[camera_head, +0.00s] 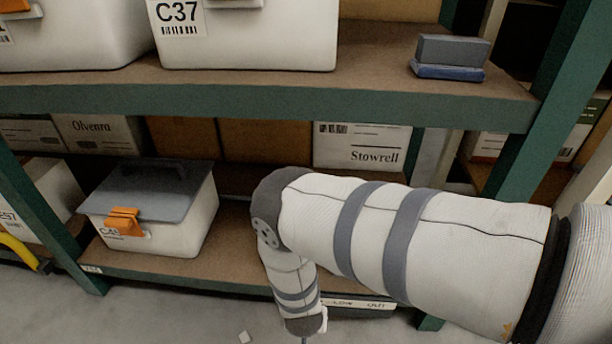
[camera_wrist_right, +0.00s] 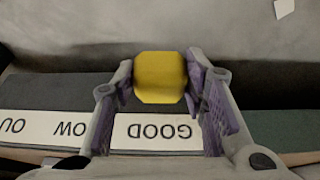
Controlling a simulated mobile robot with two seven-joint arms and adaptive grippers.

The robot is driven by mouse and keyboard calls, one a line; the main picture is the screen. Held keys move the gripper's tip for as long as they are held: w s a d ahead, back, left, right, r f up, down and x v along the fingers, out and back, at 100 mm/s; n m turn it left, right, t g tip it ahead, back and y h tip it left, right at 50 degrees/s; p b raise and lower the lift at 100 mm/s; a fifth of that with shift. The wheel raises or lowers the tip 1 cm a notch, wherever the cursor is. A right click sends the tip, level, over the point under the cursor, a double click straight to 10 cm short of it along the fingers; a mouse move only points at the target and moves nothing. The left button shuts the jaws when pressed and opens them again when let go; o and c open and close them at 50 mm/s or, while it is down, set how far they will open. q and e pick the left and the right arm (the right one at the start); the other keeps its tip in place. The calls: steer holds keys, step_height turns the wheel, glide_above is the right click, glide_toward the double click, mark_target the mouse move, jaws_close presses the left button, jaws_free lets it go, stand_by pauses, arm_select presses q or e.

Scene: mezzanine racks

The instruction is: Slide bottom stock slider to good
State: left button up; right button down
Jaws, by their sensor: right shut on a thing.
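The slider's yellow knob (camera_wrist_right: 160,80) sits between the two purple-padded fingers of my right gripper (camera_wrist_right: 160,76) in the right wrist view. The fingers are shut on the knob from both sides. The white label strip (camera_wrist_right: 100,128) appears upside down, with GOOD, LOW and part of OUT readable. The knob is in line with the word GOOD. In the head view the strip (camera_head: 362,305) shows LOW and OUT along the lowest shelf's front edge. My right forearm hides the rest of it and the knob. My left gripper is not in view.
A white bin with a grey lid and orange latch (camera_head: 155,215) stands on the lowest shelf, left of my arm. White bins (camera_head: 250,40) and a grey-and-blue block (camera_head: 450,58) sit on the shelf above. Concrete floor (camera_head: 180,310) is open in front.

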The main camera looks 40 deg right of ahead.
steer(key=shift+w+a, duration=0.25)
steer(key=c, duration=1)
jaws_free()
steer(key=shift+o, duration=0.2)
steer(key=shift+s+r, duration=0.1)
steer(key=shift+r, duration=0.05)
steer(key=v, duration=1.1)
steer(key=shift+r, duration=0.4)
steer(key=shift+s, duration=0.15)
